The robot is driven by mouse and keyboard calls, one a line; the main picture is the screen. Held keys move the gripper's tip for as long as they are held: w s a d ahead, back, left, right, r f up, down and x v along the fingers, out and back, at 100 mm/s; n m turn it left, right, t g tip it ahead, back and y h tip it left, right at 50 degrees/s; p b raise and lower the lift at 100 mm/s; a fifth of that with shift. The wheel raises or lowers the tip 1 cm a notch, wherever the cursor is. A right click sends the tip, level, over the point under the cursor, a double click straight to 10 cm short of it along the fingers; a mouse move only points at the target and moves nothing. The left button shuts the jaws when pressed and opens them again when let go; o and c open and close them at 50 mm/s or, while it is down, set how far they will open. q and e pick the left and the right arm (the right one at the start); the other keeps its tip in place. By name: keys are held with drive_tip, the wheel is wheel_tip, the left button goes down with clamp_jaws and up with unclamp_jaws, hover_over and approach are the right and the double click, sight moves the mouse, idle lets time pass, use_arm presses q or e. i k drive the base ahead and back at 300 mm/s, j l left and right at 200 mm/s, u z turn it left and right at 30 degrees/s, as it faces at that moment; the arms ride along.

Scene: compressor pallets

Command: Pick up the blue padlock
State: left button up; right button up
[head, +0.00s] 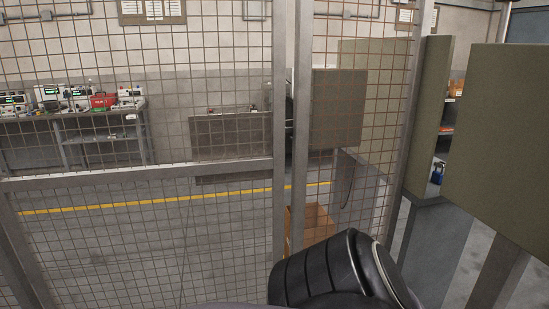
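A small blue object with a dark loop on top, which looks like the blue padlock (437,178), shows at the right in the head view. It is in the narrow gap between two olive-green panels, just above a grey surface. It is small, and I cannot tell whether it hangs or rests there. Neither of my grippers is in view. A black rounded link, which looks like part of my arm, fills the bottom centre, well apart from the blue object.
A wire mesh fence with grey posts (279,130) spans the left and middle. Olive panels (502,150) stand at the right. Behind the mesh are a workbench (100,133) with instruments and a red item, a yellow floor line (130,203) and an orange-brown box (314,222).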

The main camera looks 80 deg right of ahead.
sight(437, 177)
drive_tip(key=z, duration=3.7)
drive_tip(key=i+l+z, duration=0.2)
drive_tip(key=l, duration=0.2)
drive_tip(key=l+z, duration=0.2)
drive_tip(key=l, duration=0.2)
drive_tip(key=i+l+z, duration=0.4)
drive_tip(key=l+z, duration=0.2)
drive_tip(key=i+l+z, duration=0.9)
drive_tip(key=i, duration=0.2)
